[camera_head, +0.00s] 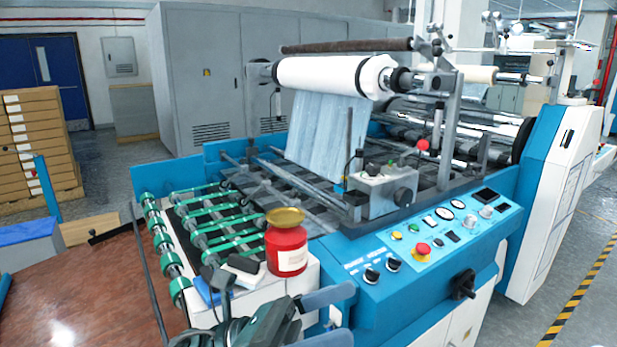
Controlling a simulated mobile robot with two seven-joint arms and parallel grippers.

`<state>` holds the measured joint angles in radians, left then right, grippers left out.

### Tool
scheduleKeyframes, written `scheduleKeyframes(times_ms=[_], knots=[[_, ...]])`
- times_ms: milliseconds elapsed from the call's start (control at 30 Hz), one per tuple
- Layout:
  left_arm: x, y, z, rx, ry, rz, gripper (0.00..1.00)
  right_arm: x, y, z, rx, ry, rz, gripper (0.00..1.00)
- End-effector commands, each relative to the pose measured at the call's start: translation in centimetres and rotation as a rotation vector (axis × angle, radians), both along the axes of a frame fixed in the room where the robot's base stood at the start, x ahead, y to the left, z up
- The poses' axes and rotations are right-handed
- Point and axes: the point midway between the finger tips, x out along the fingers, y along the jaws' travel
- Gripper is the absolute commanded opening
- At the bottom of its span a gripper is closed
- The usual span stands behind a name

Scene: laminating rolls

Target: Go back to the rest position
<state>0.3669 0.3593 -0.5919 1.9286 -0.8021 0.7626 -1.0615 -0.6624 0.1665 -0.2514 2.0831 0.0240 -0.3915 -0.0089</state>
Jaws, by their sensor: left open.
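My left gripper (222,288) is at the bottom middle, in front of the near corner of the laminating machine. It is open, and I see nothing between its fingers. Its dark wrist and a grey-blue link of mine show beside it at the bottom edge. A red jar (287,250) with a gold lid stands upright on the machine's white corner, just beyond and to the right of the gripper. My right gripper is not in view. The laminating machine (420,255) carries a white roll (325,75) with a film sheet hanging from it.
A white and blue object (243,263) lies by the jar, close to the gripper. Green-wheeled rollers (205,222) lie behind. A control panel (440,235) with knobs is at the right. A brown tabletop (85,290) is at the left, largely clear. Stacked cartons (35,145) stand farther back.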

Motion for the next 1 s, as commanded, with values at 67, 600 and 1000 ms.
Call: scheduleKeyframes(times_ms=[67,600,1000], knots=[[2.0,1.9,-1.6,-0.151,0.385,0.052,0.98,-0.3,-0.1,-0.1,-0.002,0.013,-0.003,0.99],[-3.6,15.7,-30.8,-1.335,2.361,0.347,0.98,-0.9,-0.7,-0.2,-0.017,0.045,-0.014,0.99],[-8.1,16.7,-34.7,-1.559,2.555,0.411,0.98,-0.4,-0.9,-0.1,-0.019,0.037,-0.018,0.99]])
